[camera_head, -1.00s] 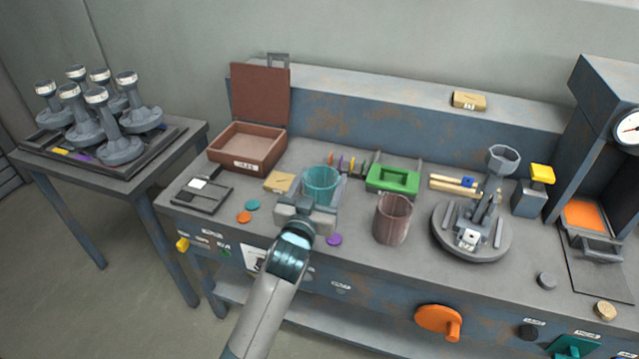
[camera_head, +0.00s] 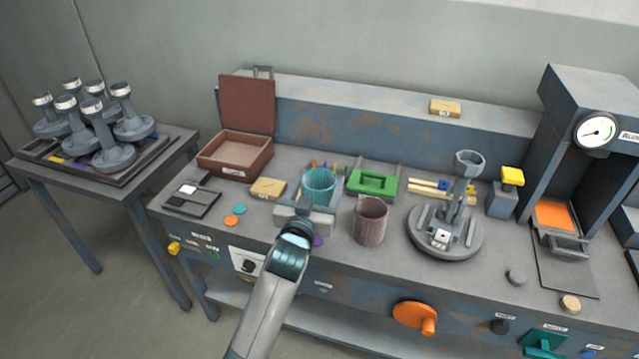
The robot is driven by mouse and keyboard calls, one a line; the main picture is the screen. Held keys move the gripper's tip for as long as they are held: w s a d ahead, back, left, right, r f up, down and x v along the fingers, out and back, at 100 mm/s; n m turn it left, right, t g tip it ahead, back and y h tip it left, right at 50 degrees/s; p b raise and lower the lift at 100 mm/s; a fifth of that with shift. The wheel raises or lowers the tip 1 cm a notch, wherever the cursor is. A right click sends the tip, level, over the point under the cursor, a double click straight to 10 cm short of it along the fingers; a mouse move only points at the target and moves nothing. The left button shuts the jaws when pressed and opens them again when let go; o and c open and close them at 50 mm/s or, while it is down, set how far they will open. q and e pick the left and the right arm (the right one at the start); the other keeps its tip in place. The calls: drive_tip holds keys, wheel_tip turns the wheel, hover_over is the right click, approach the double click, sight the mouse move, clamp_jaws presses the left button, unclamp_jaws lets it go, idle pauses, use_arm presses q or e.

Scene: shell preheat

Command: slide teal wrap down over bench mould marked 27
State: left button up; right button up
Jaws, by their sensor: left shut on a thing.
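The teal wrap (camera_head: 319,186) is an open-topped, see-through cup-like sleeve, upright over the middle of the bench. My left gripper (camera_head: 308,207) is shut on it from the front; the fingers are partly hidden behind the gripper body. A grey mould (camera_head: 459,193) with a flared top stands on a round base (camera_head: 426,241) to the right, clear of the wrap. Several similar grey moulds (camera_head: 95,128) stand on the left side table. I cannot read 27 on any of them. My right gripper is out of view.
A brown cylinder (camera_head: 370,222) stands between the wrap and the round base. A green tray (camera_head: 372,184) lies behind it. An open brown box (camera_head: 236,155) is at the left. A press with a gauge (camera_head: 595,131) stands at the right.

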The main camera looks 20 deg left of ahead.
use_arm(q)
drive_tip(key=shift+s, duration=0.1)
idle(0.3)
drive_tip(key=s+a, duration=0.1)
drive_tip(key=s, duration=2.4)
drive_tip(key=shift+a+r, duration=0.4)
